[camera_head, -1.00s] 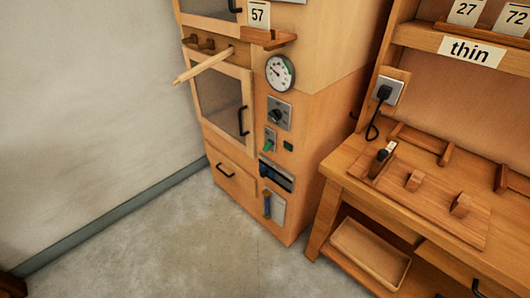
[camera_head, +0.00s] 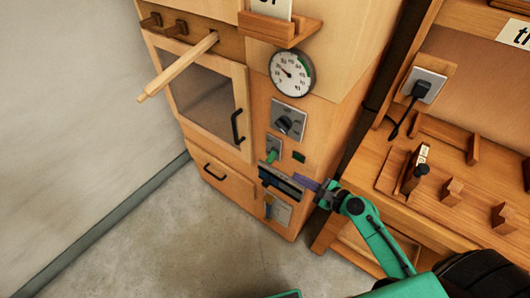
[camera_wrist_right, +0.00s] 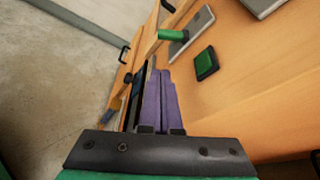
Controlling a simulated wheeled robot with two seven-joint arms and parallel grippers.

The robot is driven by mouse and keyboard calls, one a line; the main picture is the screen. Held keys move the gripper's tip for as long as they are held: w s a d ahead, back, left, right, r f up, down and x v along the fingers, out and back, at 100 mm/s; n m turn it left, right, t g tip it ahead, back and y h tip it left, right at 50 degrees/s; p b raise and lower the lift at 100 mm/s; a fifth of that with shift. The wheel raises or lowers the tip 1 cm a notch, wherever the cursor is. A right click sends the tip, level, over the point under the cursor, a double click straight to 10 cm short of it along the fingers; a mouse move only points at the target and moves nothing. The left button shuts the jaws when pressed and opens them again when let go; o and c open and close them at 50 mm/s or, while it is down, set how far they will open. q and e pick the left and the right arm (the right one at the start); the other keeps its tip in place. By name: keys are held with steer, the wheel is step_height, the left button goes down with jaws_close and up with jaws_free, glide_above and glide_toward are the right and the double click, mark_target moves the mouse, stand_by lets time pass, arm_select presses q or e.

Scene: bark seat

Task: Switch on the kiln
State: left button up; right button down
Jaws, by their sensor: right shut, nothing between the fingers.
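The kiln is a tall wooden cabinet (camera_head: 335,75) with a round dial (camera_head: 291,74), a dark knob on a grey plate (camera_head: 286,124), and below it a green-handled switch (camera_head: 272,156). A small dark green square (camera_head: 299,157) sits beside the switch. The switch's green handle (camera_wrist_right: 173,35) and the green square (camera_wrist_right: 206,64) also show in the right wrist view. My right gripper (camera_head: 297,178) has purple fingers closed together, empty, just below and right of the switch, near the black slot panel (camera_head: 281,180). Its fingertips (camera_wrist_right: 158,70) appear apart from the switch.
A wooden rod (camera_head: 178,66) juts out at upper left. A workbench (camera_head: 385,203) with a plugged-in cord (camera_head: 420,90) stands close on the right. The floor (camera_head: 170,240) in front is clear.

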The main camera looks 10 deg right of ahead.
mark_target(272, 157)
steer(key=x, duration=0.6)
steer(key=r+x, duration=0.1)
steer(key=x, duration=0.2)
steer(key=shift+w+a, duration=0.3)
steer(key=shift+a, duration=0.1)
